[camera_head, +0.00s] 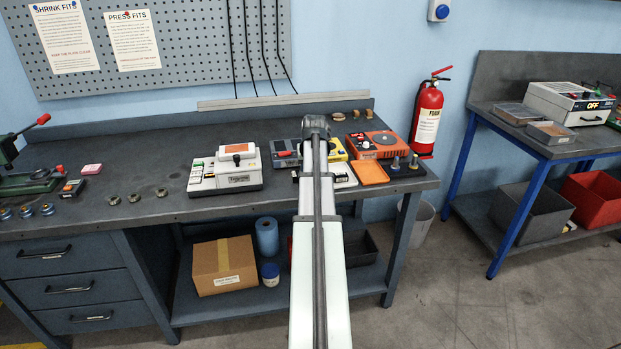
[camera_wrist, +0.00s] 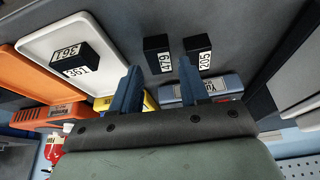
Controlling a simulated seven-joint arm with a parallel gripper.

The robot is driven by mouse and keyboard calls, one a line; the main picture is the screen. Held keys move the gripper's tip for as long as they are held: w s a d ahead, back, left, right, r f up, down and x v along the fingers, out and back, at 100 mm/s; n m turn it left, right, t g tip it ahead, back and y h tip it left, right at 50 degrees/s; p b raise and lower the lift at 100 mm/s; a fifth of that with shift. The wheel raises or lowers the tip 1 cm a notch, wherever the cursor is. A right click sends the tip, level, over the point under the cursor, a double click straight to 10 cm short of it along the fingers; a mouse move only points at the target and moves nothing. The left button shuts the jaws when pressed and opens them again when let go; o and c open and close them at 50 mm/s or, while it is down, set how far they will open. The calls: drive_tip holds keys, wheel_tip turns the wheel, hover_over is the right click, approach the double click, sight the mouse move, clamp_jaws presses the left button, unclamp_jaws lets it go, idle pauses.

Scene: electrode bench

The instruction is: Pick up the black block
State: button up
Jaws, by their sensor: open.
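My gripper (camera_wrist: 159,66) is open in the wrist view, with its two blue fingers apart and nothing held. A small black block (camera_wrist: 155,44) with a white number label lies on the dark bench, in line with the gap between the fingertips. A third black block (camera_wrist: 82,57), labelled 361, rests on a white tray (camera_wrist: 40,46) to the left. Contact between the fingers and the blocks cannot be told. In the head view my arm hides the gripper.
An orange tray (camera_head: 370,173) and an orange device (camera_head: 375,143) stand right of my arm. A white device (camera_head: 224,170) stands to its left; a blue-grey device (camera_wrist: 212,88) shows beyond the fingers.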

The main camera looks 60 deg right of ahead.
drive_tip(key=shift+x, duration=1.55)
clamp_jaws()
